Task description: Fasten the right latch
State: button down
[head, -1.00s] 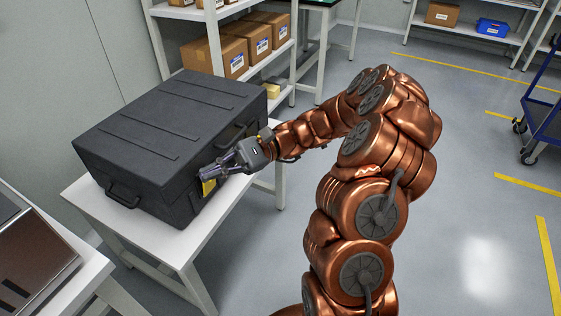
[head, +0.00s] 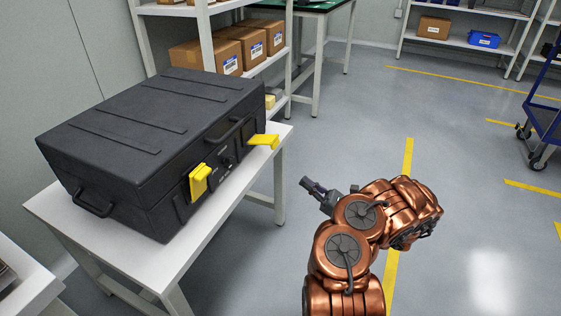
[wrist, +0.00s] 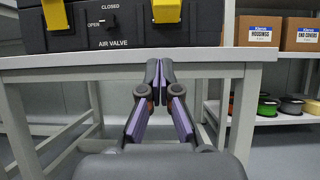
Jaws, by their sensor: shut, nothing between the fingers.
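A dark grey case (head: 150,120) lies on a white table, with two yellow latches on its front. The right latch (head: 264,141) sticks outward from the case front, away from the face. The left latch (head: 199,182) sits upright close against the front. In the wrist view the right latch (wrist: 166,11) is at the top centre and the left latch (wrist: 55,14) at the top left, both cut by the frame edge. My gripper (head: 305,182) is off the table's front, apart from the case, to the right of and below the right latch. Its fingers (wrist: 160,68) are together and empty.
An air valve knob (wrist: 110,21) marked open and closed sits between the latches, below the case handle (head: 228,133). The white table's edge (wrist: 130,58) lies between my gripper and the case. Shelves with boxes (head: 205,57) stand behind.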

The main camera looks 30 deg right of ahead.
jog(key=shift+s+d+f+m+h, duration=0.2)
jog(key=shift+d+f+m+h, duration=0.1)
jog(key=shift+d+f, duration=0.2)
jog(key=shift+r, duration=0.15)
jog(key=b, duration=0.3)
send_near(263, 142)
jog(key=w+f, duration=0.3)
jog(key=shift+w+r+b, duration=0.2)
jog(key=shift+r, duration=0.65)
jog(key=shift+w+r+b, duration=0.2)
jog(key=shift+w+r, duration=0.05)
jog(key=shift+r, duration=0.65)
jog(key=shift+a+r, duration=0.1)
jog(key=shift+r+p, duration=0.3)
jog(key=shift+p, duration=0.5)
